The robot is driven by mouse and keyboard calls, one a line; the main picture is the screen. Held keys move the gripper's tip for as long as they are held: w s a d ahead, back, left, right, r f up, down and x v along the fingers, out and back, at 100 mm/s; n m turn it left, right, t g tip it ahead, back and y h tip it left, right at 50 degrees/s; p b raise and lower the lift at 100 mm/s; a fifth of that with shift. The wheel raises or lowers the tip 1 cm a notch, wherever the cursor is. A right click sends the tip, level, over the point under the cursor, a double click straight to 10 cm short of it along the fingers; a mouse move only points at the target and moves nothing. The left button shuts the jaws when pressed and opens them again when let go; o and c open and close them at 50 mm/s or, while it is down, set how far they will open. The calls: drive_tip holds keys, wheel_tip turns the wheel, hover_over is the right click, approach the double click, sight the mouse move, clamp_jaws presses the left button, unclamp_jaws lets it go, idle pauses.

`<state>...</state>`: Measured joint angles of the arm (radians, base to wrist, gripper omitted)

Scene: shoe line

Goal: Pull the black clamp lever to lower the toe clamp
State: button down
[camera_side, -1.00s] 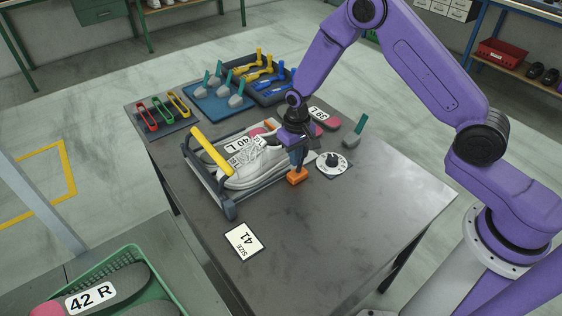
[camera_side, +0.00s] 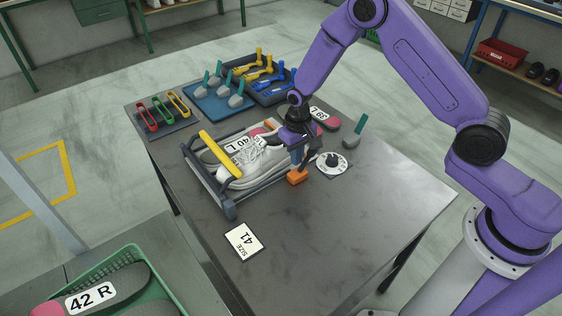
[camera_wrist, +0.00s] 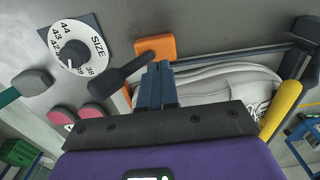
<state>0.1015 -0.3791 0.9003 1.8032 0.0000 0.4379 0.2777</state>
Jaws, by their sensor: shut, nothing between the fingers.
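My gripper (camera_side: 300,160) is shut and empty, with its fingertips low beside the shoe at the rack's right end. In the wrist view the closed fingers (camera_wrist: 157,85) are close beside the black lever (camera_wrist: 122,76); I cannot tell if they touch. The lever's base is near an orange block (camera_wrist: 155,47), which also shows in the side view (camera_side: 297,177). A white shoe (camera_side: 258,163) lies in a grey rack (camera_side: 228,208) under a yellow bar (camera_side: 219,155). My gripper hides part of the lever in the side view. I cannot tell which part is the toe clamp.
A white size dial (camera_side: 334,163) lies just right of my gripper. A teal-handled tool (camera_side: 355,132) and a sole labelled 39 L (camera_side: 323,117) lie beyond it. Tool trays (camera_side: 220,105) fill the back. A size 41 card (camera_side: 244,241) lies in front; the right tabletop is clear.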

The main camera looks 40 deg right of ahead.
drive_tip(key=shift+a, duration=0.5)
wheel_tip(320, 180, up, 9)
idle(0.9)
drive_tip(key=shift+r, duration=0.1)
drive_tip(key=s+a+r+n, duration=0.2)
drive_tip(key=s+r+n, duration=0.55)
drive_tip(key=s, duration=0.75)
drive_tip(key=s+d+r+n, duration=0.2)
drive_tip(key=s+d, duration=0.1)
drive_tip(key=s, duration=0.6)
drive_tip(key=s+d+r+n, duration=0.3)
drive_tip(key=s, duration=0.6)
drive_tip(key=shift+s+d+r, duration=0.25)
drive_tip(key=shift+s+d, duration=0.15)
